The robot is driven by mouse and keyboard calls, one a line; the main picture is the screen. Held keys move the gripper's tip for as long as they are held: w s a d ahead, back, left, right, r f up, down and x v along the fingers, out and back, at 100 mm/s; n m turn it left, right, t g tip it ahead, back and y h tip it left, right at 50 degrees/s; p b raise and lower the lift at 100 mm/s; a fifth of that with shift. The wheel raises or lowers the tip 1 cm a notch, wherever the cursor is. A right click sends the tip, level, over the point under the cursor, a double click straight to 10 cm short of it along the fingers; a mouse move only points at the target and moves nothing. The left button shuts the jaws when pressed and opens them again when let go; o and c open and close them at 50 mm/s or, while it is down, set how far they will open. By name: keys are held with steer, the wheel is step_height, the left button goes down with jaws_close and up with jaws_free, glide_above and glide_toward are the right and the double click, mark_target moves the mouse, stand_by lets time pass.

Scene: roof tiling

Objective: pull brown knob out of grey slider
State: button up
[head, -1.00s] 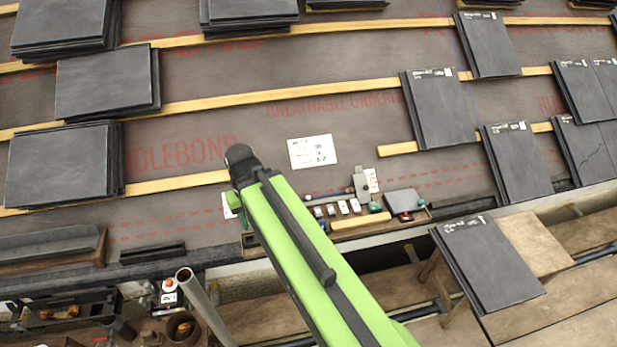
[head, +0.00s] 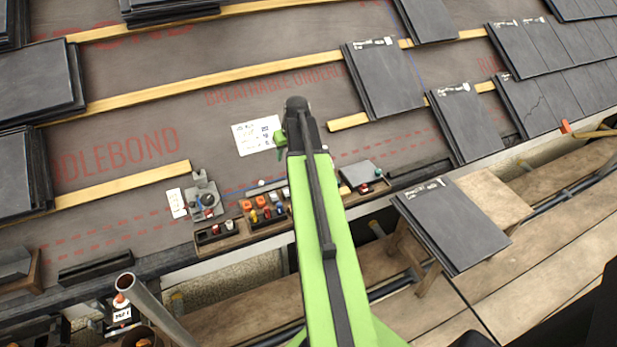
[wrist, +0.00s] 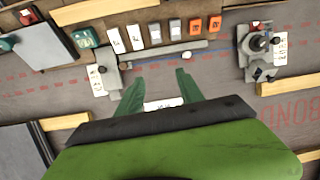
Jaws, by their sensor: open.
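A grey fixture (head: 207,199) with a small upright post and a dark round knob sits on the membrane left of my arm. It also shows at the right of the wrist view (wrist: 256,62), beside a white label.
A tray (head: 228,240) of coloured blocks and switches runs along the roof edge, with a grey rod (wrist: 155,56) beside it. A white card (head: 256,135) lies near my gripper. Slate stacks (head: 383,78) and wooden battens (head: 120,185) surround the bare membrane.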

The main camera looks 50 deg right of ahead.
steer(key=s+d+f, duration=0.1)
steer(key=s+d, duration=0.3)
steer(key=d, duration=0.6)
steer(key=shift+m+t+h, duration=0.3)
steer(key=shift+m+h, duration=0.1)
steer(key=b+x, duration=1.7)
steer(key=x, duration=0.1)
steer(key=shift+w+a, duration=0.1)
steer(key=shift+r, duration=0.1)
jaws_close()
